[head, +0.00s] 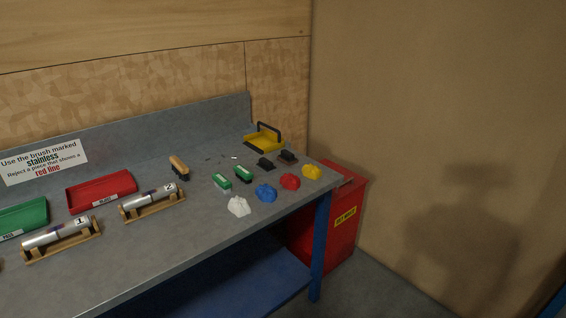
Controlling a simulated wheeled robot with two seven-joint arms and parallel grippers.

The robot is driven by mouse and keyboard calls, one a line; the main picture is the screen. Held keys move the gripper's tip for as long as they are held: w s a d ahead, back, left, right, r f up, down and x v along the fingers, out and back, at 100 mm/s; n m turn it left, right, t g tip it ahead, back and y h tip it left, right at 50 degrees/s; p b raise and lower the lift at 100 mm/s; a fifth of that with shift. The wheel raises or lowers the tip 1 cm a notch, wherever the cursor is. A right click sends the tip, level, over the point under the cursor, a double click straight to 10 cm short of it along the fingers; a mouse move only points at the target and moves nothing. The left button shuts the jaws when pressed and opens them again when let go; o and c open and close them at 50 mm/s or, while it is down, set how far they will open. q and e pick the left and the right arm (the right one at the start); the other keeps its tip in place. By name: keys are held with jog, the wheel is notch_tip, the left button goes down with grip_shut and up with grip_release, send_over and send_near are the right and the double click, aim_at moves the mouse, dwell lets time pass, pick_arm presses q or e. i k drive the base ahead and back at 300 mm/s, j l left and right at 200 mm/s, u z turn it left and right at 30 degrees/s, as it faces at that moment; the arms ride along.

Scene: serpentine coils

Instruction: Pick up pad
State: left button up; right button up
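Two small green blocks with pale labels, which look like pads, lie on the grey bench: a left green pad (222,181) and a right green pad (243,174). Two dark blocks, a left one (265,163) and a right one (287,156), sit just behind them and may also be pads. I cannot tell which one the task means. Neither of my grippers is in view.
Crumpled white (238,206), blue (265,193), red (289,182) and yellow (311,172) cloths line the bench's front right. A brush (179,166), yellow tray (264,143), red tray (101,191), green tray (22,218) and tubes on wooden stands surround them. A red bin (340,225) stands right.

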aim_at(285, 157)
jog(key=i+l+u, duration=0.2)
jog(key=u, duration=0.2)
jog(key=i+l+u, duration=0.15)
jog(key=u, duration=0.25)
